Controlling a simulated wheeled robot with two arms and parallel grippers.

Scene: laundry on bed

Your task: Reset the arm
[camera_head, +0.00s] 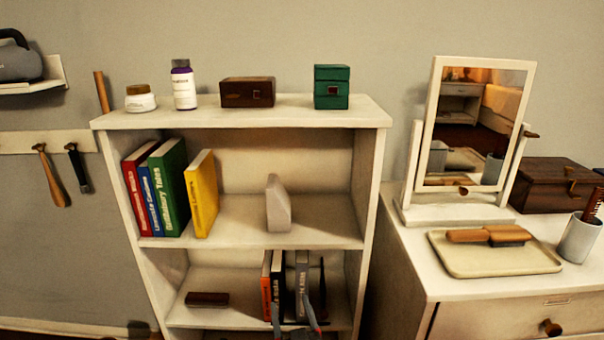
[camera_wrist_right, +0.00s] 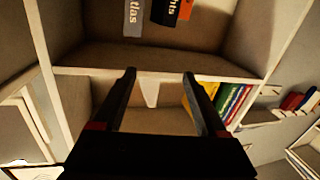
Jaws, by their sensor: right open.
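My right gripper (camera_head: 291,308) shows at the bottom edge of the head view, in front of the bookcase's lower shelf. In the right wrist view my right gripper (camera_wrist_right: 160,76) has its two dark fingers spread apart with nothing between them. That view looks at the bookcase upside down. A pale bookend (camera_wrist_right: 151,93) shows beyond the fingers; in the head view the bookend (camera_head: 278,205) stands on the upper shelf. My left gripper is not in view.
The white bookcase (camera_head: 230,120) holds upright books (camera_head: 170,190) above and darker books (camera_head: 278,275) behind my right gripper. A small brown box (camera_head: 206,299) lies on the lower shelf. At right, a dresser (camera_head: 470,290) carries a mirror (camera_head: 470,130) and a tray (camera_head: 480,264).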

